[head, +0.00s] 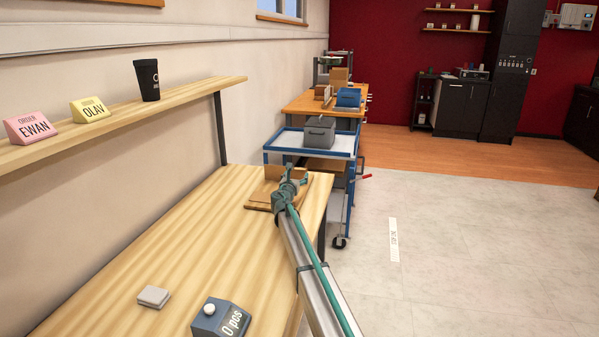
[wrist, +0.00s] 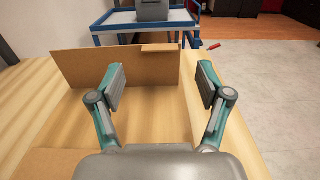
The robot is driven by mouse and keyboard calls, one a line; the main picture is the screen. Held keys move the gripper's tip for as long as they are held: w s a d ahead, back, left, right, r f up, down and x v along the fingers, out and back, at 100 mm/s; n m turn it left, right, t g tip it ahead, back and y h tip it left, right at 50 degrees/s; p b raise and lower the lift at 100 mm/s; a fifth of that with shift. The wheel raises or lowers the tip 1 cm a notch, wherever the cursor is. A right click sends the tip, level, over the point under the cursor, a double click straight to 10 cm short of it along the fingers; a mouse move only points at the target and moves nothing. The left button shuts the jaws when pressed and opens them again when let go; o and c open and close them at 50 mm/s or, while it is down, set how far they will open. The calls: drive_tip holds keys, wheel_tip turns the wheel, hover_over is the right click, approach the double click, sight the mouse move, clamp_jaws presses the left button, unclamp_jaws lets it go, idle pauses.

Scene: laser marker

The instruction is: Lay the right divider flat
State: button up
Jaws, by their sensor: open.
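A thin brown panel (wrist: 85,68) stands upright across the wrist view, ahead of the fingers. In the head view its upper part (head: 272,172) shows at the table's far end, partly hidden by my gripper (head: 288,180). A small brown flap or strip (wrist: 160,48) sits at its top right. My gripper, in the wrist view (wrist: 161,75), is open with nothing between its fingers. The panel's right end appears between the two fingers, beyond them. Another flat brown piece (wrist: 48,164) lies at the lower left. I cannot tell which piece is the right divider.
The wooden table (head: 165,245) holds a dark counter box (head: 221,318) and a small grey block (head: 153,296) near the front. A blue cart (head: 342,148) carrying a grey bin (head: 320,132) stands just past the table's far end. Open floor lies to the right.

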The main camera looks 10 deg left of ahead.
sight(300, 170)
drive_tip(key=w, duration=0.6)
drive_tip(key=shift+w+d, duration=0.1)
drive_tip(key=shift+d, duration=0.2)
clamp_jaws()
